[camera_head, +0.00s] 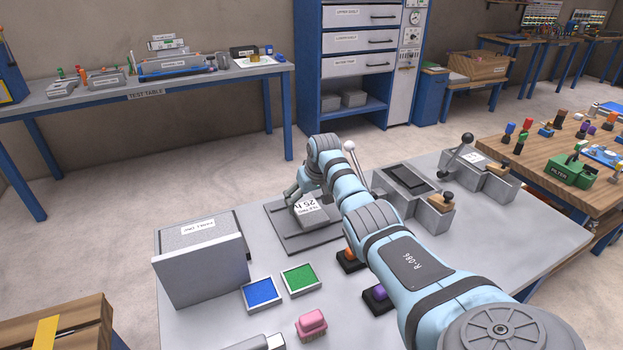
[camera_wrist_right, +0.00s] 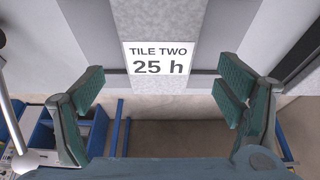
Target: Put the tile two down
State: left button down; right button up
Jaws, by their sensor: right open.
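Tile two (camera_head: 312,210) is a grey speckled block with a white label, lying flat on a low grey stand (camera_head: 272,228) on the table. In the right wrist view the tile (camera_wrist_right: 162,22) runs up from its "TILE TWO 25 h" label, with darker grey bands of the stand on both sides. My right gripper (camera_head: 298,190) is at the tile's far end. In the wrist view its fingers (camera_wrist_right: 160,100) are wide apart, one on each side of the tile's end, with visible gaps and nothing between the tips. My left gripper is out of view.
A panel unit (camera_head: 203,260) stands left of the stand. Grey lever machines (camera_head: 408,188) stand to the right. The bare tabletop (camera_head: 225,325) is clear at front left.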

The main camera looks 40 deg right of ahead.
jog(key=d+p+v, duration=0.1)
jog(key=v, duration=0.7)
jog(key=shift+a+r, duration=0.3)
jog(key=shift+a, duration=0.15)
jog(key=shift+s, duration=0.1)
